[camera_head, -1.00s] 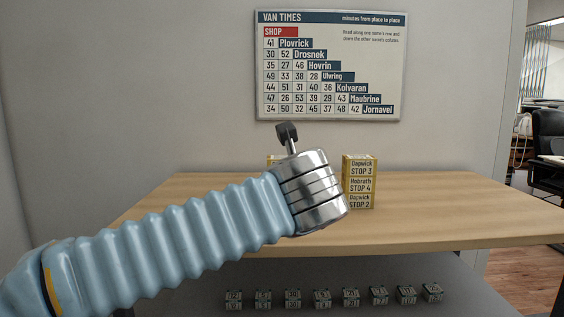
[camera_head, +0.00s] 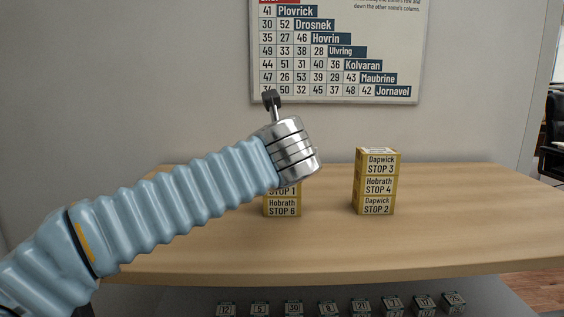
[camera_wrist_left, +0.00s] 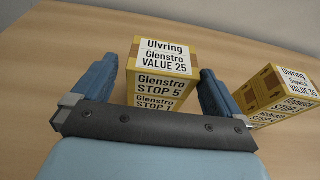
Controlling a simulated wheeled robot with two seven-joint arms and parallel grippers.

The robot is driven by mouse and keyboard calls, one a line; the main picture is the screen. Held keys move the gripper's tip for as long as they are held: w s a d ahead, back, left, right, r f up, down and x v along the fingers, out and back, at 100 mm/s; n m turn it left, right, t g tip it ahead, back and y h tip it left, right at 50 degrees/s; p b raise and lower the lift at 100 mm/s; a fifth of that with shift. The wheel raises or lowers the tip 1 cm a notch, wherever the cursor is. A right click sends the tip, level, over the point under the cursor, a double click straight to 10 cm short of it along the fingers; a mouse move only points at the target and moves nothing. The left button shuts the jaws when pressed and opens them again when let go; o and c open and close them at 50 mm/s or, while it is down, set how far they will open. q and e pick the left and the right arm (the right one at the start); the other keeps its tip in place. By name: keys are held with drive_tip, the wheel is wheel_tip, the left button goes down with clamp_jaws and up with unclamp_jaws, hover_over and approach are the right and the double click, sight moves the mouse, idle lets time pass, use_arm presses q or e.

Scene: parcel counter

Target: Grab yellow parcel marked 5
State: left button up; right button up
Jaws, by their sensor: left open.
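The yellow parcel marked STOP 5 (camera_wrist_left: 160,88) tops the left stack, with Glenstro and VALUE 25 on its labels. My wrist hides it in the head view. Under it is the STOP 1 parcel (camera_head: 283,191), then the Hobrath STOP 6 parcel (camera_head: 282,208). My left gripper (camera_wrist_left: 158,70) is open in the left wrist view, with one blue finger on each side of the STOP 5 parcel. I cannot tell whether either finger touches it. In the head view my wrist hides the fingers. My right gripper is not in view.
A second yellow stack stands to the right: STOP 3 (camera_head: 380,163) on STOP 4 (camera_head: 376,186) on STOP 2 (camera_head: 375,206). The wooden counter (camera_head: 450,230) is clear around it. Several small numbered blocks (camera_head: 327,308) sit below its front edge. A times board (camera_head: 335,60) hangs behind.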

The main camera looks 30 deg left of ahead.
use_arm(q)
drive_tip(key=x, duration=0.5)
drive_tip(key=shift+w+a, duration=0.1)
drive_tip(key=shift+w, duration=0.35)
drive_tip(key=c, duration=0.9)
